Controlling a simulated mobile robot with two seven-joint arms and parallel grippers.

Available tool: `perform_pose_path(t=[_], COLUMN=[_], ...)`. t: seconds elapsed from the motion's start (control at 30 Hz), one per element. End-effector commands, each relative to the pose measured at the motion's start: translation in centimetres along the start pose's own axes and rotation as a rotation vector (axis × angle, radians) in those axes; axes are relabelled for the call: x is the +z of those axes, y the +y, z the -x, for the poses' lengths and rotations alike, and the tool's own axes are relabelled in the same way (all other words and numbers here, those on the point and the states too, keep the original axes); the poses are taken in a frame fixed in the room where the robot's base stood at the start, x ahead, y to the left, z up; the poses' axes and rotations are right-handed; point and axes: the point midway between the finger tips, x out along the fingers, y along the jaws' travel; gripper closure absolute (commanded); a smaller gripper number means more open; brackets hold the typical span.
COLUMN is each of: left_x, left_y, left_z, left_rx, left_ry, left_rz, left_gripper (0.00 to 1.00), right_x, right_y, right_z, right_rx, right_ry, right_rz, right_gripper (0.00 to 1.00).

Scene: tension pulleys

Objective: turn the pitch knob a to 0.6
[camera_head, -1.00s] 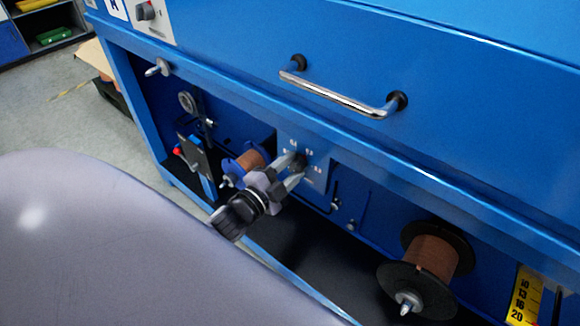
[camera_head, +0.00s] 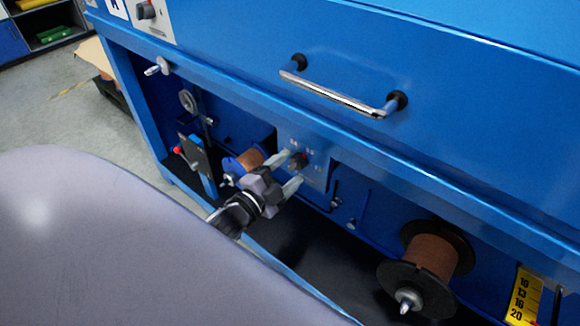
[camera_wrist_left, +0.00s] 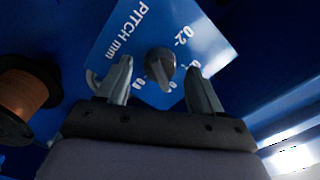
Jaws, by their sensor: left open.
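The pitch knob (camera_head: 299,160) is a small dark knob on a grey-blue plate (camera_head: 316,174) below the machine's front ledge. In the left wrist view the knob (camera_wrist_left: 160,68) shows beside the lettering "PITCH mm" and white numbers; "0.2" is legible at its upper right. Its raised grip points roughly down in that view, and the numbers near that end are partly hidden or blurred. My left gripper (camera_head: 291,170) is open in front of the knob. In the wrist view its fingers (camera_wrist_left: 160,85) stand on either side of the knob, apart from it. My right gripper is not in view.
A copper wire spool (camera_head: 433,257) is at the lower right, and a smaller one (camera_head: 250,160) is behind my left gripper. A chrome handle (camera_head: 340,92) is on the panel above. A lever with a red tip (camera_head: 178,150) and a yellow scale (camera_head: 524,298) flank the bay.

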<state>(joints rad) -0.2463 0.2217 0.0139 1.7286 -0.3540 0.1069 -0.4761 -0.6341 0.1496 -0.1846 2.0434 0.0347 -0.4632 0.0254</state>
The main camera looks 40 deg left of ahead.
Motion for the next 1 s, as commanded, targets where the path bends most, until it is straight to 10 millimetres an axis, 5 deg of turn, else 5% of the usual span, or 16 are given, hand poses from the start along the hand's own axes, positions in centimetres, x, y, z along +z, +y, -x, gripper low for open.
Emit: perform_pose_path(t=[0.4,1.0], left_x=[0.0,0.0], left_y=[0.0,0.0], left_z=[5.3,5.9], left_rx=[0.001,0.0], left_ry=[-0.003,-0.002], left_rz=[0.0,-0.001], left_gripper=[0.34,0.34], right_x=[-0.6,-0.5], right_y=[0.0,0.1], right_z=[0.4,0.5], right_rx=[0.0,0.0], right_ry=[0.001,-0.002], right_rz=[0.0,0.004], right_gripper=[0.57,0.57])
